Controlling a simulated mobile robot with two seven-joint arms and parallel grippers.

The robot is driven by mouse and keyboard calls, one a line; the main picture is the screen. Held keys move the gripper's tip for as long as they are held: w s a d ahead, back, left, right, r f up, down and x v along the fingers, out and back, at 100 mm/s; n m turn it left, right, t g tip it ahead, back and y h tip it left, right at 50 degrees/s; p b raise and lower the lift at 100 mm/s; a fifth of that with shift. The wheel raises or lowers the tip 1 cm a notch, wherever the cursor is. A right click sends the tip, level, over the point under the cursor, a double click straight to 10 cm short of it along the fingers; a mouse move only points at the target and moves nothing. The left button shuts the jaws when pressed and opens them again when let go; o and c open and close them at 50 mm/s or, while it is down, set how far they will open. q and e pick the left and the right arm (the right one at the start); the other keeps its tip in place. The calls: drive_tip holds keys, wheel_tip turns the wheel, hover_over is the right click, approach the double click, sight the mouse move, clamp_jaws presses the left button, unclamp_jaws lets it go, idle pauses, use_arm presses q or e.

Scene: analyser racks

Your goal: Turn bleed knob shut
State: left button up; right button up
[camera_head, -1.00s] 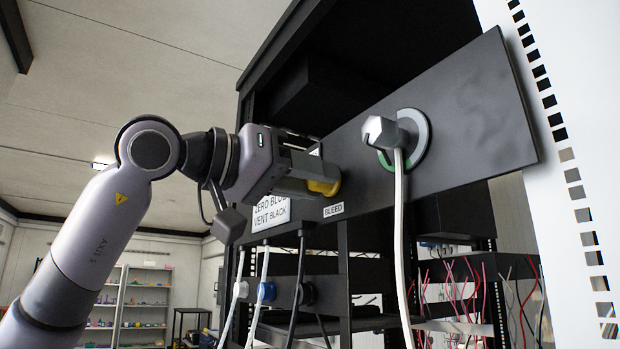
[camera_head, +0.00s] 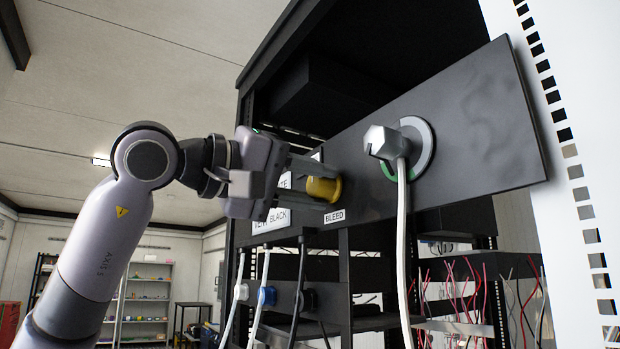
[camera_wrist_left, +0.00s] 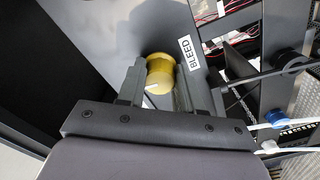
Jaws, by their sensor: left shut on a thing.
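The yellow bleed knob (camera_head: 322,189) sticks out of the dark panel, just above the BLEED label (camera_head: 334,216). My left gripper (camera_head: 312,183) is shut on the knob, with its fingers on either side of it. In the left wrist view the knob (camera_wrist_left: 160,76) sits between the two fingers, and a white mark shows on its face. The BLEED label (camera_wrist_left: 188,52) is to its right there. My right gripper is in neither view.
A grey hex-shaped plug or handle (camera_head: 386,142) with a white hose stands on the panel (camera_head: 470,130) to the right, over a grey and green ring. A white instruction label (camera_head: 272,218) is partly behind my gripper. Cables hang below.

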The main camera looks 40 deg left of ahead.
use_arm(q)
drive_tip(key=n, duration=0.5)
drive_tip(key=shift+d+n+p, duration=0.2)
drive_tip(key=shift+n+p, duration=0.1)
drive_tip(key=shift+p, duration=0.1)
drive_tip(key=shift+n, duration=2.3)
drive_tip(key=shift+r, duration=0.1)
drive_tip(key=o, duration=1)
drive_tip(key=shift+o, duration=0.2)
drive_tip(key=v, duration=0.7)
drive_tip(key=shift+b, duration=0.45)
